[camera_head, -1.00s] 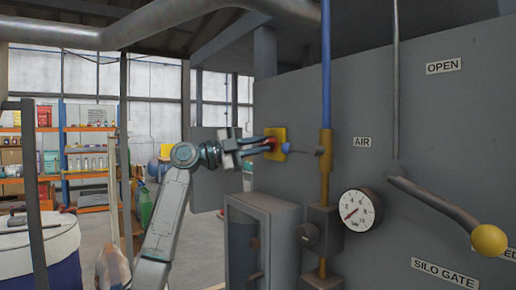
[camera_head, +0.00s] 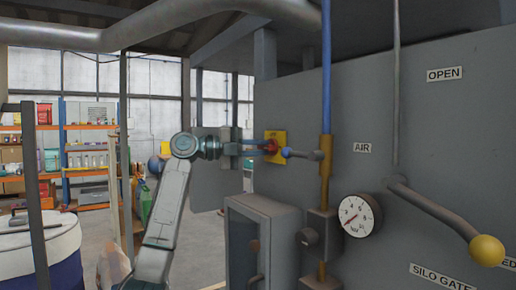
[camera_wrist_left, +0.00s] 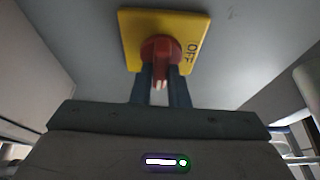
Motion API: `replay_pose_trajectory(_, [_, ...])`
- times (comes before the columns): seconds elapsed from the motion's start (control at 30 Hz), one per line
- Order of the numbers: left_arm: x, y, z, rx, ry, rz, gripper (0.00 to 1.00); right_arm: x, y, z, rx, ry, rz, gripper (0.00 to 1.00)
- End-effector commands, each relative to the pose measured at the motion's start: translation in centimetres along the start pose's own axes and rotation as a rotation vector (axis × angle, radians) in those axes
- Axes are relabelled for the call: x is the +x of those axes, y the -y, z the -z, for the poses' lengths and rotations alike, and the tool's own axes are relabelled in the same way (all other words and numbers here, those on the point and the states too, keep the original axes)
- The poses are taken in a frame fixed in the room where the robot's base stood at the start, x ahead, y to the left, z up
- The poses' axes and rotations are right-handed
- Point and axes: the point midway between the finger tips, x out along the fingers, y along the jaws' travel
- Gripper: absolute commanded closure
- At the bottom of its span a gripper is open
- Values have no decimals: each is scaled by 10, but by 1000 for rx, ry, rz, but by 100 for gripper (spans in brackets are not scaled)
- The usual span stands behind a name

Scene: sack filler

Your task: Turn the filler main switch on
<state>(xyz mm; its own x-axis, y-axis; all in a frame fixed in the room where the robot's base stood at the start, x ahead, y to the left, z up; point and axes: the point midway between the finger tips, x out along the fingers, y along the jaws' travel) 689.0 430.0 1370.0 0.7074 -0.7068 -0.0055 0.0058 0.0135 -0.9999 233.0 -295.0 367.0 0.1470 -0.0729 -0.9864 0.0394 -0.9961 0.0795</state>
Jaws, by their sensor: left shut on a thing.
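The main switch is a red rotary knob (camera_wrist_left: 160,52) on a yellow plate (camera_wrist_left: 132,32) fixed to the grey panel. In the left wrist view the plate shows "OFF" at its right side and sits tilted in the picture. In the head view the yellow plate (camera_head: 281,138) is at the left part of the panel, with the red knob (camera_head: 271,146) partly hidden by my fingers. My left gripper (camera_head: 262,149) is at the switch; its two fingers (camera_wrist_left: 165,78) are closed around the red knob. My right gripper is not in view.
A blue-handled air valve (camera_head: 302,154) on the vertical pipe is close right of the switch. A pressure gauge (camera_head: 356,213), a yellow-knobbed lever (camera_head: 487,250) and a grey box (camera_head: 262,238) are lower. A thick pipe (camera_head: 170,18) runs overhead.

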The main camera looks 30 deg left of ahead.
Motion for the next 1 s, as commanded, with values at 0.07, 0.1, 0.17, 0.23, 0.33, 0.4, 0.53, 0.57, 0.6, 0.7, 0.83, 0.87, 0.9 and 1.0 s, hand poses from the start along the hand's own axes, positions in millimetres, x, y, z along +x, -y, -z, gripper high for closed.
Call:
replay_pose_trajectory(0.07, [0,-1,0,1,-1,-3,100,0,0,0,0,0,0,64])
replay_pose_trajectory(0.1, [0,-1,0,1,-1,-3,100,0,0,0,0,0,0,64])
replay_pose_trajectory(0.17, [0,-2,0,1,-1,-3,100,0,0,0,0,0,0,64])
replay_pose_trajectory(0.23, [0,-2,0,1,-1,-3,100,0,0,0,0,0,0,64])
replay_pose_trajectory(0.33, [0,-2,0,1,-1,-3,72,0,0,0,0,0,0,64])
replay_pose_trajectory(0.4, [0,-1,0,1,-1,-3,64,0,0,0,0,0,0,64])
replay_pose_trajectory(0.53, [0,-1,0,0,-1,-2,64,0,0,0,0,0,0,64])
replay_pose_trajectory(0.57, [0,-1,0,0,-1,-1,64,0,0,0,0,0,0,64])
replay_pose_trajectory(0.6, [0,-1,0,0,0,-1,64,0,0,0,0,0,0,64])
replay_pose_trajectory(0.7, [-2,-1,0,0,0,-1,64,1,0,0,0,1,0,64])
replay_pose_trajectory(0.83, [-14,-2,-1,1,2,-2,64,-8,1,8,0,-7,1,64])
replay_pose_trajectory(0.87, [-19,-2,-1,1,3,-2,64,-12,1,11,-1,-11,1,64])
replay_pose_trajectory(0.9, [-26,-3,-1,2,3,-1,64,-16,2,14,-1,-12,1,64])
replay_pose_trajectory(1.0, [-46,-3,-1,2,4,-1,64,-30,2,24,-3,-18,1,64])
